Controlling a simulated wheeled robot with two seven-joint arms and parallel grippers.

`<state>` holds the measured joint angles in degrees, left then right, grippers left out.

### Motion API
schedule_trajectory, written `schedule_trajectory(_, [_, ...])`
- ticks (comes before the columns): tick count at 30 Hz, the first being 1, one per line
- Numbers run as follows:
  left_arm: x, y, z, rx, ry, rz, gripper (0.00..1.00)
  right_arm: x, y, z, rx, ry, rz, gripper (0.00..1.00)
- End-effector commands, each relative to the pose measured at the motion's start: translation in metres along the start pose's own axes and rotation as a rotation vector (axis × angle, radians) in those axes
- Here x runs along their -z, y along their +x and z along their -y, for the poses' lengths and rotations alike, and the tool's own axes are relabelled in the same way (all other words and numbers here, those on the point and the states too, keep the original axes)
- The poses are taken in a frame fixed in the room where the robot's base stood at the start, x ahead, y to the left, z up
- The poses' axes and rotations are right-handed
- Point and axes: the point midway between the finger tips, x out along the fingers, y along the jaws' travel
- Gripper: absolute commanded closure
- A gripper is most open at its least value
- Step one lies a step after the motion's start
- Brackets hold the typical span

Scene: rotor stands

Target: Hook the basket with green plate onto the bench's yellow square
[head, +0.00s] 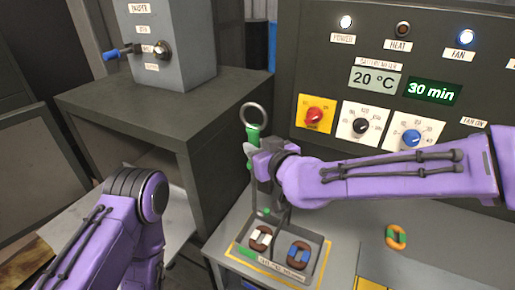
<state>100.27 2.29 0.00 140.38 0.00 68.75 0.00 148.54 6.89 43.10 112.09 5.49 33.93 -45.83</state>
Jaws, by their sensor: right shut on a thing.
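The basket (318,262) is a shallow grey tray low in the middle of the head view, with a small green plate (247,253) at its front left and a pale label on its front. It holds a brown ring with a white block (261,236) and one with a blue block (298,252). The yellow square (240,263) shows as an outline around its front and left side. My right gripper (262,168) is shut on an upright green handle (253,133) with a metal ring on top, above the basket. My left gripper is out of view.
A dark control panel (335,105) with knobs and displays stands behind the bench. A dark cabinet (125,105) with a grey box on top is at left. An orange and green ring (396,237) lies on the bench at right. More yellow marking (370,285) shows at the bottom edge.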

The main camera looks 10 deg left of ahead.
Motion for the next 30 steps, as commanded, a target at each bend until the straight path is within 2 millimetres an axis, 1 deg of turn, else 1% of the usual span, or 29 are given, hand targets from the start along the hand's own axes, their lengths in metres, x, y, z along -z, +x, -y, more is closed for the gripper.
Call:
schedule_trajectory(1, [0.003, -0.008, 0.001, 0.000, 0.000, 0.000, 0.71, 0.009, -0.002, 0.000, 0.000, -0.001, -0.002, 1.00])
schedule_trajectory(4, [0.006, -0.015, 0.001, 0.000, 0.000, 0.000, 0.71, 0.017, -0.004, 0.000, -0.001, -0.001, -0.002, 1.00])
schedule_trajectory(6, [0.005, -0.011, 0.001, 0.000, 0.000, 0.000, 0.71, 0.020, -0.005, -0.001, -0.002, -0.001, -0.004, 1.00])
schedule_trajectory(21, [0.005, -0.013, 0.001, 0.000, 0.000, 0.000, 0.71, 0.059, -0.016, -0.001, -0.002, -0.001, -0.004, 1.00])
schedule_trajectory(25, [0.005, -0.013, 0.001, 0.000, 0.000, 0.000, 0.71, 0.065, -0.018, -0.001, -0.002, 0.000, -0.002, 1.00])
schedule_trajectory(30, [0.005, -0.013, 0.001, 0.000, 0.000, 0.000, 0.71, 0.065, -0.018, -0.001, -0.001, 0.001, -0.002, 1.00])
